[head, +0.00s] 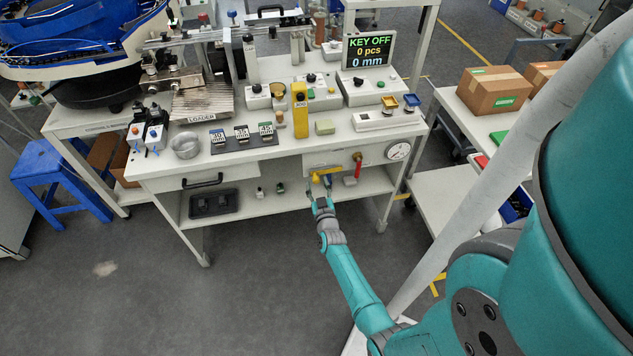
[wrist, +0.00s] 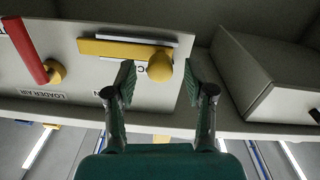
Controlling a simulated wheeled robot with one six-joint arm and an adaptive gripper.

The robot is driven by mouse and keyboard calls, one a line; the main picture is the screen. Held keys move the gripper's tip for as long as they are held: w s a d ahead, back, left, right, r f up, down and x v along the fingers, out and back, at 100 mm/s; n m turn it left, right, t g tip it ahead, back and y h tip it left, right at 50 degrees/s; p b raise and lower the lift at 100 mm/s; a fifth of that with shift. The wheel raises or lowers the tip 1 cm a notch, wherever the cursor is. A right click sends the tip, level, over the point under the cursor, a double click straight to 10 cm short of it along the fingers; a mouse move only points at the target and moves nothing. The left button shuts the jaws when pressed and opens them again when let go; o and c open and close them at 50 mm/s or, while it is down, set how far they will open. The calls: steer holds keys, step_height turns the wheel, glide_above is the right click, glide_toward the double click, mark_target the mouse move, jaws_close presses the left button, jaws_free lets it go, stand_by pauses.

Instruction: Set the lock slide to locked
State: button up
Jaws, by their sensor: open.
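The lock slide is a yellow bar (wrist: 115,48) with a round yellow knob (wrist: 159,66) at its right end in the wrist view, on the pale front panel under the bench top. In the head view the yellow slide (head: 323,173) is small and partly hidden by my gripper. My gripper (head: 320,188) is open in front of the panel. In the wrist view my gripper (wrist: 159,80) has its fingertips on either side of the knob, with gaps showing on both sides. Lettering by the slide is mostly covered.
A gauge (head: 398,151) is on the panel's right. A drawer (head: 180,184) is left. The display (head: 369,50) reads KEY OFF. A lower shelf (head: 235,205) lies below.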

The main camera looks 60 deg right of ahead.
steer(key=shift+x, duration=1.05)
jaws_close()
